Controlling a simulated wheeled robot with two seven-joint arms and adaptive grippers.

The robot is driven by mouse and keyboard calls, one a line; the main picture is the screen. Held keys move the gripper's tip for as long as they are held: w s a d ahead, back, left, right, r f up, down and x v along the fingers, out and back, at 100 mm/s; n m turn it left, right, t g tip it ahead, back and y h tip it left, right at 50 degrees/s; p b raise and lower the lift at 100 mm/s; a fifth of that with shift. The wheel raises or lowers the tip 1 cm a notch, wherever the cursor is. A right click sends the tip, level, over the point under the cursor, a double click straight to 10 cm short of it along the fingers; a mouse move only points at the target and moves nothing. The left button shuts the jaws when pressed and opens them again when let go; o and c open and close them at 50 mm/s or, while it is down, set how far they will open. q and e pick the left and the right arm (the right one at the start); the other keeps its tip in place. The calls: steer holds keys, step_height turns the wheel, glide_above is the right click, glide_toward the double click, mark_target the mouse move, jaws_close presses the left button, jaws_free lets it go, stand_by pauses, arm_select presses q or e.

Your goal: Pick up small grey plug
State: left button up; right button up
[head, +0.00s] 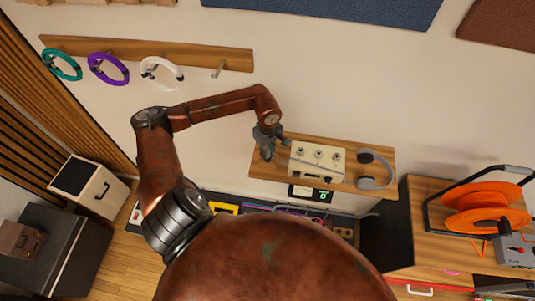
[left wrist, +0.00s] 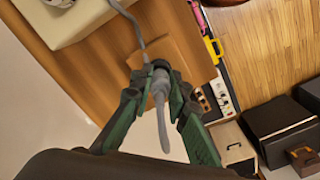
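The small grey plug (left wrist: 159,84) shows in the left wrist view between the two dark green fingers of my left gripper (left wrist: 154,76). The fingers converge and close on it from both sides. A grey cable (left wrist: 138,32) runs from near the plug toward a cream box at the top left, and a thin grey tail hangs down between the fingers. In the head view my left gripper (head: 268,141) is at the left end of the wooden shelf, beside the cream box; the plug is too small to make out there. My right gripper is not in view.
The cream box (head: 317,161) with several knobs and grey headphones (head: 374,170) sit on the wooden shelf (head: 265,184). Hoops (head: 108,69) hang from a rail above left. An orange cable reel (head: 482,208) stands at right. Equipment lies below the shelf.

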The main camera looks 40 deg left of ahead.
arm_select(q)
jaws_close()
steer(key=shift+r+b, duration=0.5)
steer(key=shift+r, duration=0.15)
steer(key=s+d+r+b, duration=0.5)
steer(key=s+d+r, duration=0.2)
steer(key=d+r, duration=0.4)
steer(key=shift+s+d+r, duration=0.15)
steer(key=shift+d+r, duration=0.2)
steer(key=shift+d, duration=0.15)
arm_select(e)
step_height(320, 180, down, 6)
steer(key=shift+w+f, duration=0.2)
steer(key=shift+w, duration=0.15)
